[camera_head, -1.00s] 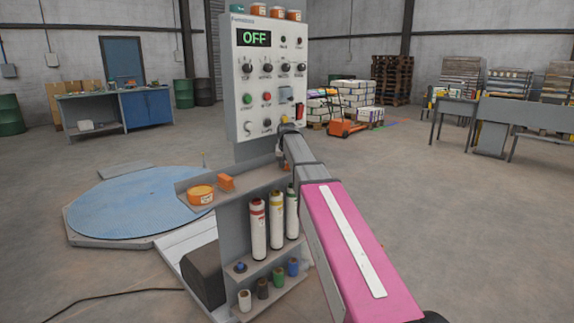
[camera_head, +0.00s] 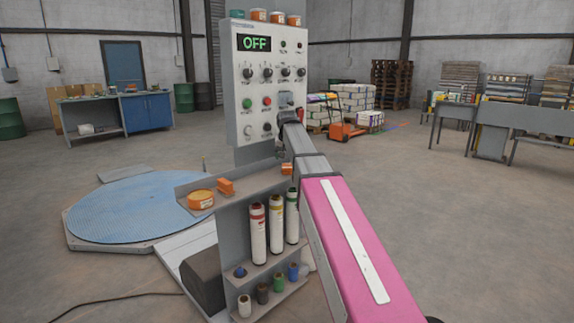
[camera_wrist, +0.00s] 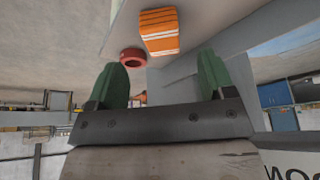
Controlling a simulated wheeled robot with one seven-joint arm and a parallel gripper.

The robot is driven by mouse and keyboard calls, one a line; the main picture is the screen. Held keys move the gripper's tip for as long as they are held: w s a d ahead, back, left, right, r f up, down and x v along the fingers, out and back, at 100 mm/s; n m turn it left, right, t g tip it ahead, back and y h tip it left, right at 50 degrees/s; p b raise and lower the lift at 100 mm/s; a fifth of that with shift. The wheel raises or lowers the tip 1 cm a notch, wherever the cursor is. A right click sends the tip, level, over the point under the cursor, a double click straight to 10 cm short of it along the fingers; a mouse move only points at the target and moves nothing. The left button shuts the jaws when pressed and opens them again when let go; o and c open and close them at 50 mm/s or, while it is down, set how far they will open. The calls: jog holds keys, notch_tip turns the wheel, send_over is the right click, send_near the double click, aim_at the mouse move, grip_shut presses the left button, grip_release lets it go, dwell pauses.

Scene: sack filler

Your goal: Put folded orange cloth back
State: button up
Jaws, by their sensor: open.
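In the wrist view, a folded orange cloth (camera_wrist: 158,32) with white stripes lies on a pale shelf surface (camera_wrist: 195,20) beyond my fingertips. My gripper (camera_wrist: 160,65) is open, with its green fingers apart and nothing between them. In the head view, a small orange piece (camera_head: 287,169) shows at the right end of the grey shelf (camera_head: 245,180), beside my arm. A second orange folded-looking piece (camera_head: 226,187) sits further left. I cannot tell for sure which one the wrist view shows.
The control panel (camera_head: 262,85) reads OFF and rises behind the shelf. A red ring (camera_wrist: 133,57) shows near the cloth.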

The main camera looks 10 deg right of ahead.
jog(key=shift+v, duration=2.2)
